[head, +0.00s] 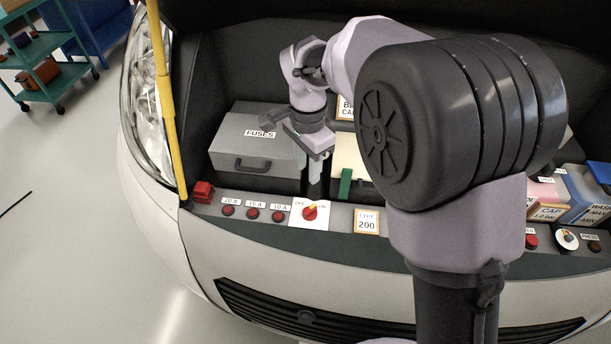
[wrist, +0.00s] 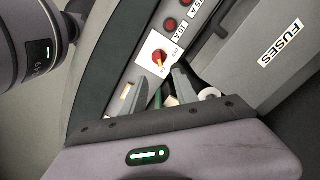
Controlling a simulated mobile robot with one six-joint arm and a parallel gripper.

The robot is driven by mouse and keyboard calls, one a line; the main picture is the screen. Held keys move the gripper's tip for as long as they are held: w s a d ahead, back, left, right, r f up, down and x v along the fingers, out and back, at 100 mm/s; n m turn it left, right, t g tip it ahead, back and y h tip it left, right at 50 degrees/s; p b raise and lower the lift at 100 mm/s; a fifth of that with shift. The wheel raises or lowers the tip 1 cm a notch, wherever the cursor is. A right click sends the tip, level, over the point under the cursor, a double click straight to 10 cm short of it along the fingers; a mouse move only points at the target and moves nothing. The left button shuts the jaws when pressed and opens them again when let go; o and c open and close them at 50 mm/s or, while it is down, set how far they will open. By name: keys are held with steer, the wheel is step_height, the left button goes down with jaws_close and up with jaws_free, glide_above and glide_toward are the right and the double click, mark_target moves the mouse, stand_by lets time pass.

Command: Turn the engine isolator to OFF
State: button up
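The engine isolator (head: 310,213) is a red knob with a yellow pointer on a white plate marked OFF at left and ON at right. In the head view the pointer leans up and right, toward ON. The isolator also shows in the wrist view (wrist: 157,59), just beyond my fingertips. My gripper (head: 315,182) points down above the knob, with its fingers behind the plate's far edge in the picture. In the wrist view my gripper (wrist: 167,73) has its two fingers apart with nothing between them. Whether a fingertip touches the knob is unclear.
Red buttons marked 20 A, 15 A and 10 A (head: 253,213) line the panel left of the isolator. A TYPE 200 label (head: 367,222) is at right. A grey FUSES box (head: 250,145) stands behind. A yellow prop rod (head: 165,100) rises at left. My arm hides the middle right.

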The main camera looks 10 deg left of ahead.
mark_target(308, 209)
steer(key=f+b, duration=0.2)
steer(key=f, duration=0.6)
steer(key=f+b, duration=0.3)
steer(key=f, duration=0.4)
steer(key=shift+s+d+f, duration=0.15)
steer(key=shift+s+f, duration=0.05)
steer(key=shift+f, duration=0.2)
jaws_close()
